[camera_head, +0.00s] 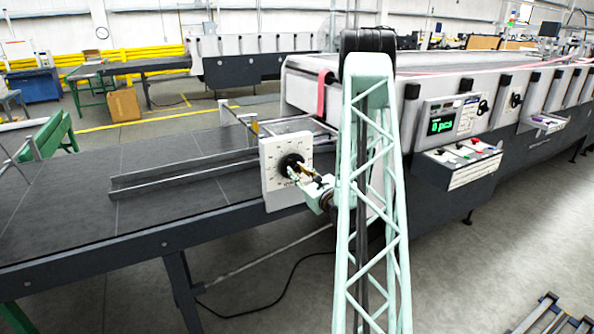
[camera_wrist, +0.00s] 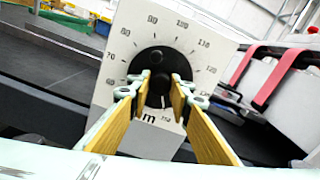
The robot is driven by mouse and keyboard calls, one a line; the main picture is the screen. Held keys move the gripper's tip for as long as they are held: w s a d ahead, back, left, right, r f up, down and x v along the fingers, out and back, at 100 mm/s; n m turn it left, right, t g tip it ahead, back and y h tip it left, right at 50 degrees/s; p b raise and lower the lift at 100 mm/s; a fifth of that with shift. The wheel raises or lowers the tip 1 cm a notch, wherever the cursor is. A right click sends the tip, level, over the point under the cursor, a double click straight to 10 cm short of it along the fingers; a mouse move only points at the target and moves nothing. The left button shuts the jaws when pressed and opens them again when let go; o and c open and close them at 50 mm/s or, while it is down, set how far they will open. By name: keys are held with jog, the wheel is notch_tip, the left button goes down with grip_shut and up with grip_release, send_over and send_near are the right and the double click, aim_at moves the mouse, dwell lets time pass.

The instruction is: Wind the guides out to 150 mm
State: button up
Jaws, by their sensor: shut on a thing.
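A white dial panel (camera_head: 272,176) stands at the side of the dark conveyor bed, with a black knob (camera_head: 290,163) at its middle. In the wrist view the panel (camera_wrist: 120,40) carries a ring of numbers, with 150 near the bottom. My gripper (camera_head: 308,178) reaches the knob from the front right. In the wrist view its two yellow-brown fingers (camera_wrist: 161,88) are shut on the lower part of the black knob (camera_wrist: 153,57). The guides (camera_head: 190,178) are long thin rails lying along the bed behind the panel.
The bed (camera_head: 70,200) is bare left of the guides. The long grey machine (camera_head: 430,80) runs off to the right, with a green-lit display (camera_head: 441,126) and a control box (camera_head: 465,158). Red belts (camera_wrist: 275,75) show at the wrist view's right.

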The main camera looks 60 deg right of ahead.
dwell(0.4)
jog(key=o, duration=0.9)
jog(key=shift+v, duration=6)
